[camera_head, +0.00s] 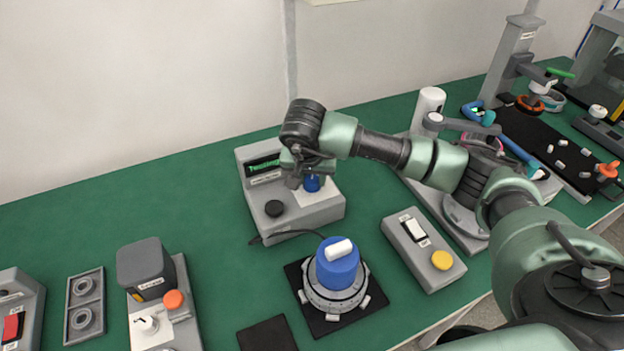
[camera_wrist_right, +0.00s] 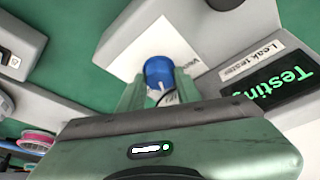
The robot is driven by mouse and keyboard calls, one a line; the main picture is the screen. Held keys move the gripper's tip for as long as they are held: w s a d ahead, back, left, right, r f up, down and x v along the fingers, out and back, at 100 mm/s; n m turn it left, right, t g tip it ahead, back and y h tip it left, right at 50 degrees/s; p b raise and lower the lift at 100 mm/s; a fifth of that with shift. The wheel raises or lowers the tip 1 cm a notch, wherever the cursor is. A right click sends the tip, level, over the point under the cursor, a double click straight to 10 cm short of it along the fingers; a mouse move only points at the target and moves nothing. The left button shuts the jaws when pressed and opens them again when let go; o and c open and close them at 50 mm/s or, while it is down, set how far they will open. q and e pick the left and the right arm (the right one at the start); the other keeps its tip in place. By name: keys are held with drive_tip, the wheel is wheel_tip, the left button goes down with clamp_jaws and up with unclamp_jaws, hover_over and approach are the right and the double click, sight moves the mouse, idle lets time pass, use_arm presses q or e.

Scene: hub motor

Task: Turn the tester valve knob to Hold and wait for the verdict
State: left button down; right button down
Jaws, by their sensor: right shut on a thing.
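The grey leak tester (camera_head: 318,208) stands at the back of the green table, left of my right arm. Its screen (camera_head: 264,166) shows green text that reads "Testing"; the screen also shows in the wrist view (camera_wrist_right: 282,84). The blue valve knob (camera_head: 312,183) sits on the tester's right part. In the wrist view the blue knob (camera_wrist_right: 158,70) lies between the fingers of my right gripper (camera_wrist_right: 160,88), which is shut on it. Most of the label beside the knob is hidden, so the knob's setting cannot be read. My left gripper is not in view.
A round fixture (camera_head: 334,290) with a blue top stands in front of the tester, and a cable runs between them. A grey switch box (camera_head: 423,248) with a yellow button is to the right. A box with an orange button (camera_head: 173,299) stands at left. Bare table lies left of the tester.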

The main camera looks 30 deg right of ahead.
idle(0.5)
drive_tip(key=c, duration=1)
unclamp_jaws()
drive_tip(key=b+v, duration=0.1)
drive_tip(key=v, duration=0.7)
drive_tip(key=shift+w, duration=0.1)
